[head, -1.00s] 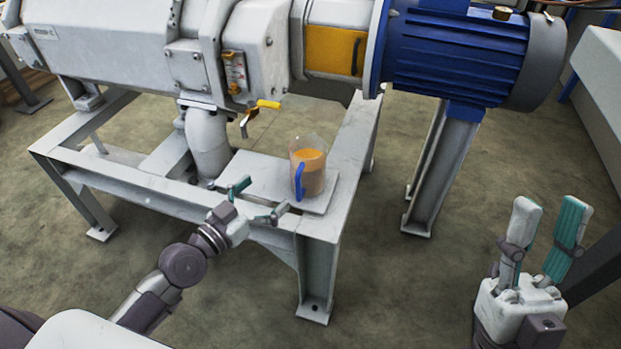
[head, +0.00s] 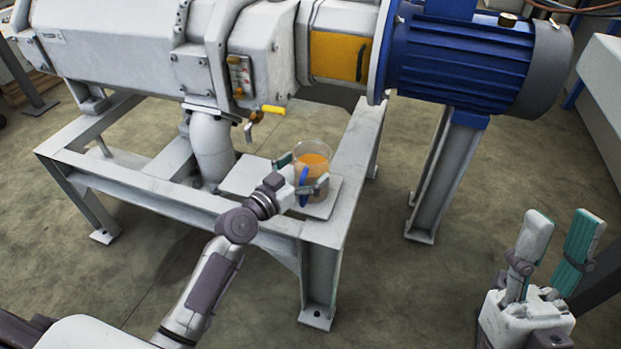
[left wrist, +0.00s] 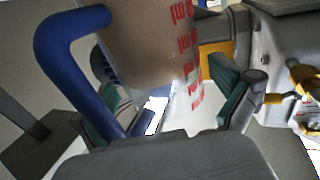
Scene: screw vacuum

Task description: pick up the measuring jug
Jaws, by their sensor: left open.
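The measuring jug (head: 314,161) is clear, holds orange-brown liquid and has a blue handle. It stands upright on a flat plate on the machine's frame. In the left wrist view the jug (left wrist: 150,45) fills the upper middle, with red markings and its blue handle (left wrist: 60,60) at the left. My left gripper (head: 302,176) is open at the jug, its fingers on either side of the handle and the near side. The wrist view shows the fingers (left wrist: 165,115) spread; contact cannot be told. My right gripper (head: 556,254) is open and empty at the lower right, away from the jug.
The plate (head: 250,178) sits on a grey steel frame (head: 180,203). A pipe (head: 210,145) and a yellow-handled valve (head: 271,109) stand left of the jug. The blue motor (head: 465,60) and grey machine body (head: 110,45) are above. The floor in front is clear.

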